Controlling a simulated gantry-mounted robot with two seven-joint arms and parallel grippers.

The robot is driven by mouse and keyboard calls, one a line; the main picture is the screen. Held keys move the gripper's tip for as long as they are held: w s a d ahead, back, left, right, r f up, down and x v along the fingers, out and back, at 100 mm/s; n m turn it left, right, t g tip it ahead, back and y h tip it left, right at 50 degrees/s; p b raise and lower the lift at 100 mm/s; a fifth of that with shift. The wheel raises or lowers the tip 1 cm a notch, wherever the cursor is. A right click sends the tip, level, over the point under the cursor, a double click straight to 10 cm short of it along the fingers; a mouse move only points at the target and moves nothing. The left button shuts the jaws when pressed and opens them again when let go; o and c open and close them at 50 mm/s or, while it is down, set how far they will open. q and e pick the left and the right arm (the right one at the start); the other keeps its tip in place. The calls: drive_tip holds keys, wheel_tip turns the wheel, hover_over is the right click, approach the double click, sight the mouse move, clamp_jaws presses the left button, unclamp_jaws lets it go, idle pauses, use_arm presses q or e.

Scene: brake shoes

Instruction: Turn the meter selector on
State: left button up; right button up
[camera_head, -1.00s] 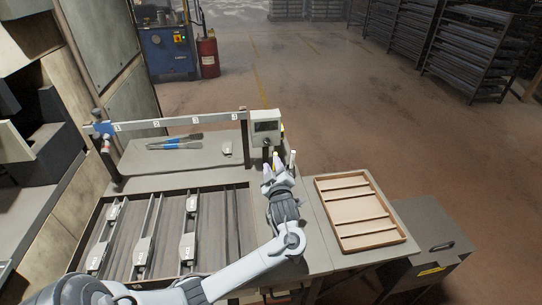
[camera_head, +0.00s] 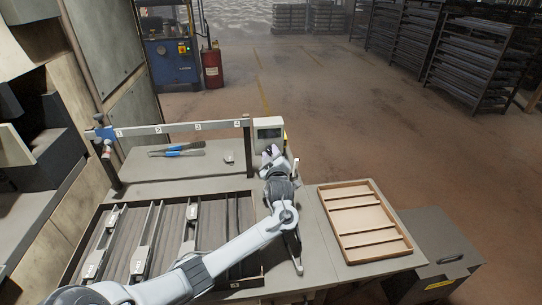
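The meter (camera_head: 268,123) is a small light-grey box with a dark display. It stands at the right end of the numbered rail, at the back of the bench. Its selector cannot be made out at this size. My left gripper (camera_head: 271,154) is just below and in front of the meter, its pale fingertips pointing at the meter's lower part. Whether the fingers touch it, and how far apart they are, I cannot tell. The gripper and wrist hide what lies directly below the meter. My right gripper is not in view.
The numbered rail (camera_head: 180,128) crosses the back of the bench. A blue-handled tool (camera_head: 178,149) lies behind the slotted tray, which holds several metal brake parts (camera_head: 188,232). A pale upright handle (camera_head: 296,168) stands right of my gripper. An empty wooden tray (camera_head: 362,222) lies further right.

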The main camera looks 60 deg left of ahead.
use_arm(q)
clamp_jaws()
idle(0.3)
drive_tip(key=shift+r+m+p, duration=0.1)
drive_tip(key=shift+m+p, duration=0.2)
drive_tip(key=shift+p, duration=0.3)
drive_tip(key=m+p, duration=0.8)
drive_tip(key=p, duration=0.2)
drive_tip(key=shift+r, duration=0.15)
drive_tip(key=m+p, duration=0.3)
drive_tip(key=m, duration=0.1)
drive_tip(key=shift+f+m+p, duration=0.2)
drive_tip(key=shift+m+p, duration=0.8)
drive_tip(key=shift+m, duration=0.7)
